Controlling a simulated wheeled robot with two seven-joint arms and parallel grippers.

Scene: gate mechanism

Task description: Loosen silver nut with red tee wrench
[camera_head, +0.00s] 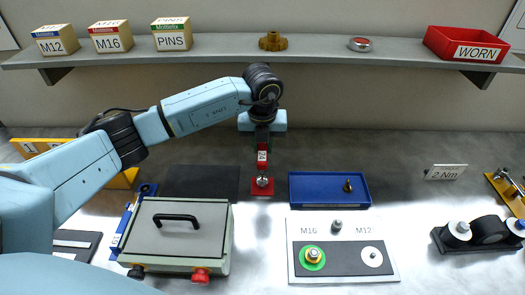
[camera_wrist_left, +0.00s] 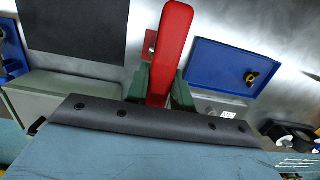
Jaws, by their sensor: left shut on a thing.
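My left gripper (camera_head: 262,140) points down at the middle of the workbench. It is shut on a red tool (camera_head: 262,158), which I take for the red tee wrench. In the left wrist view the red tool (camera_wrist_left: 172,50) rises between the green fingers. Its silver lower end (camera_head: 263,182) is over a small red pad (camera_head: 262,191); I cannot tell whether they touch. My right gripper is not in view.
A blue tray (camera_head: 310,190) holds a small dark-and-brass part. A grey-green lidded box (camera_head: 180,225) stands at left. A dark holder (camera_head: 488,232) is at right. A shelf above bears boxes and a red WORN bin (camera_head: 465,45). Bare bench lies right of the tray.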

